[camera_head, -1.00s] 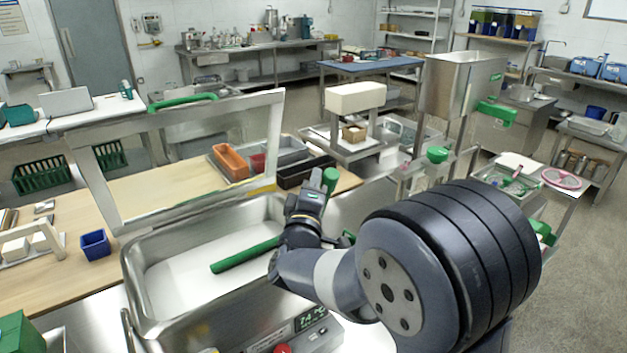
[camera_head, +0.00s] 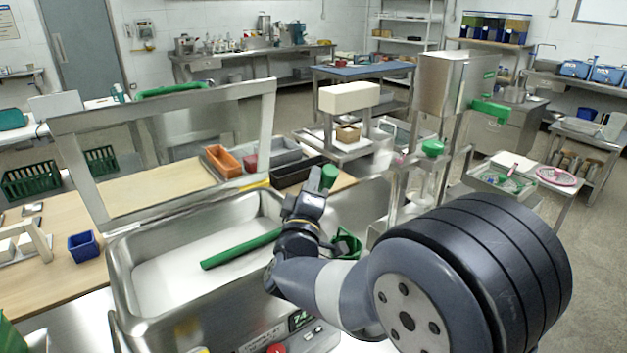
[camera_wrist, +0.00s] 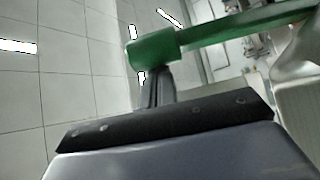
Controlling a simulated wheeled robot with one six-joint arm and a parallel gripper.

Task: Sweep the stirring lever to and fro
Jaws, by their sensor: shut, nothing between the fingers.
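A long green bar (camera_head: 240,248) slants across the inside of the open steel tank (camera_head: 130,285). A green cylindrical grip (camera_head: 329,177) stands up at the tank's right side; my arm hides whether the bar joins it. In the wrist view a green lever with a thick end (camera_wrist: 152,50) lies across the top, its arm running up to the right. My gripper (camera_head: 318,188) is shut and empty, close beside the grip. In the wrist view its dark fingers (camera_wrist: 158,82) end right at the thick end; I cannot tell whether they touch it.
The tank's framed lid (camera_head: 262,130) stands raised behind it. A panel with a green display (camera_head: 300,319) is on the tank's front. A post with a green knob (camera_head: 432,147) and a steel hopper (camera_head: 447,82) stand to the right. A blue bin (camera_head: 83,246) sits on the left bench.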

